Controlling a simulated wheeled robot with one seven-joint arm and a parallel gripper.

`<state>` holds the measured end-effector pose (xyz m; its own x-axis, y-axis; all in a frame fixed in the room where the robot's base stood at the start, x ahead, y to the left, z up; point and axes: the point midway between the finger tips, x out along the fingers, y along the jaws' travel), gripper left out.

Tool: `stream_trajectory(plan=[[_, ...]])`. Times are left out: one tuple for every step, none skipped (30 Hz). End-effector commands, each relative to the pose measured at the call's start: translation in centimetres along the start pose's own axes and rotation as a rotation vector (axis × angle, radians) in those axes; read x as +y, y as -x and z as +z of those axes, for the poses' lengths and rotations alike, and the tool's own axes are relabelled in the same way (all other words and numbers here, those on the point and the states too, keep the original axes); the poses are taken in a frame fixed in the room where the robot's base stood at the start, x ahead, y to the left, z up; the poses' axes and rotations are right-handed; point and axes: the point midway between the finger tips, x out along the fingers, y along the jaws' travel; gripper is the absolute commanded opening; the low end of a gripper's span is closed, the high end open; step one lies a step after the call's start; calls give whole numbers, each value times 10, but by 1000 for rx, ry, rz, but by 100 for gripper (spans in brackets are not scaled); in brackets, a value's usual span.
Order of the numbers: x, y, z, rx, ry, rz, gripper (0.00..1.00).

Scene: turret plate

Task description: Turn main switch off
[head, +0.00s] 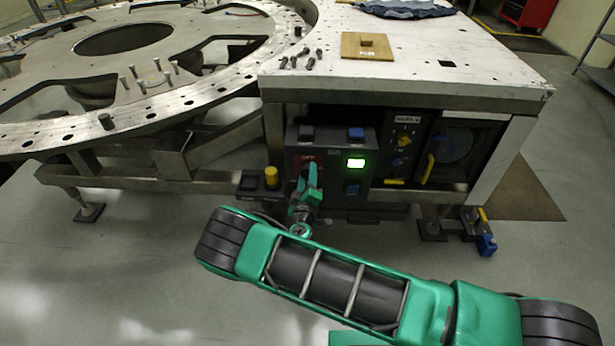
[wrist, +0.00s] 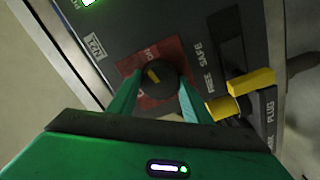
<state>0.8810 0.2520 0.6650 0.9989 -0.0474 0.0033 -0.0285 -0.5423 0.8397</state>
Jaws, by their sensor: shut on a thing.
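The main switch is a black rotary knob (wrist: 158,77) with a yellow mark, on a red square plate (wrist: 133,90) in the wrist view. My gripper (wrist: 156,86) is shut on the knob, with one green finger on each side of it. The yellow mark lies slanted in this tilted view. In the head view my gripper (head: 311,182) is at the left part of the dark control panel (head: 335,142) and hides most of the knob. The lettering on the red plate is partly covered. A green lit display (head: 355,163) glows on the panel.
A yellow lever (wrist: 250,82) and a yellow knob (wrist: 222,108) sit close to my right finger in the wrist view. Blue buttons are on the panel's right side. A steel table (head: 400,60) overhangs the panel, and a large ring plate (head: 190,100) stands left.

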Motion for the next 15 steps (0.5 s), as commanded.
stream_trajectory(plan=[[-3, 1, 0, 1, 39, -5, 22], [-3, 1, 0, 1, 66, -5, 22], [-3, 1, 0, 2, 104, -5, 22], [-3, 1, 0, 2, 132, -5, 22], [-3, 1, 0, 2, 160, -5, 22], [-3, 1, 0, 3, 199, -5, 22], [-4, 1, 0, 3, 227, -4, 22], [-4, 1, 0, 4, 256, -4, 22], [-4, 1, 0, 4, 294, -4, 22], [-4, 1, 0, 5, 323, -4, 22], [-4, 2, 0, 5, 352, -4, 22], [-4, 2, 0, 6, 390, -4, 22], [-4, 2, 0, 7, 418, -4, 22], [-4, 2, 0, 7, 447, -4, 22], [-5, 2, 0, 8, 485, -4, 22]])
